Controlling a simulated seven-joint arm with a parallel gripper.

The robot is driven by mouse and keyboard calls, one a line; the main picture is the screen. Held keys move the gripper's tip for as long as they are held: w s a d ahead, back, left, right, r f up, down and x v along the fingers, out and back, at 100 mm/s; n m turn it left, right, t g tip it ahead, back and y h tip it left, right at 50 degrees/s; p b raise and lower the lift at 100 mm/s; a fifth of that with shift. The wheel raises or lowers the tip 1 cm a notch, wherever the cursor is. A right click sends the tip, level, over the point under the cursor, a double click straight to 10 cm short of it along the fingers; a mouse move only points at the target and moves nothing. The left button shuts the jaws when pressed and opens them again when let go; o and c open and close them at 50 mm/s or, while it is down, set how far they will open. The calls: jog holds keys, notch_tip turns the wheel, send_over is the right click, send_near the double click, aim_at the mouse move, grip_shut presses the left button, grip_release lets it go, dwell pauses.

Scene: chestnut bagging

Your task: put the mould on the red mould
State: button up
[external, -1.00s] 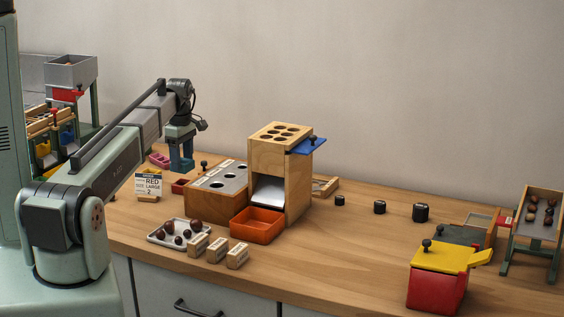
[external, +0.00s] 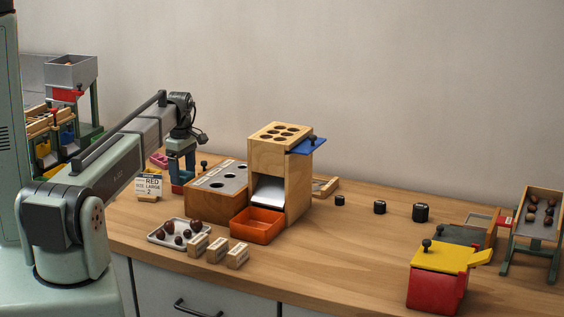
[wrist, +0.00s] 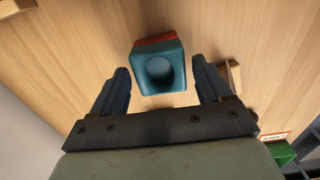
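The blue mould (wrist: 174,84), a block with a round hollow, sits on the red mould (wrist: 155,40) in the wrist view; only an edge of the red shows beyond it. In the external view the red mould (external: 177,188) shows low on the table under my gripper. My gripper (wrist: 162,72) has its dark blue fingers on either side of the blue mould, with narrow strips of wood visible between. It looks open. In the external view my gripper (external: 182,172) points down, and its blue fingers are hard to separate from the blue mould.
A RED LARGE 2 sign (external: 149,184) stands just left of my gripper. A wooden box with holes (external: 218,178) is close on the right, then a wooden tower (external: 297,185) with an orange tray (external: 257,225). A chestnut tray (external: 160,239) lies in front.

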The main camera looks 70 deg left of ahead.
aim_at(183, 174)
jog(key=shift+o, duration=0.4)
jog(key=shift+r, duration=0.1)
notch_tip(183, 174, up, 12)
dwell(0.5)
jog(key=shift+r, duration=0.1)
jog(key=shift+w, duration=0.1)
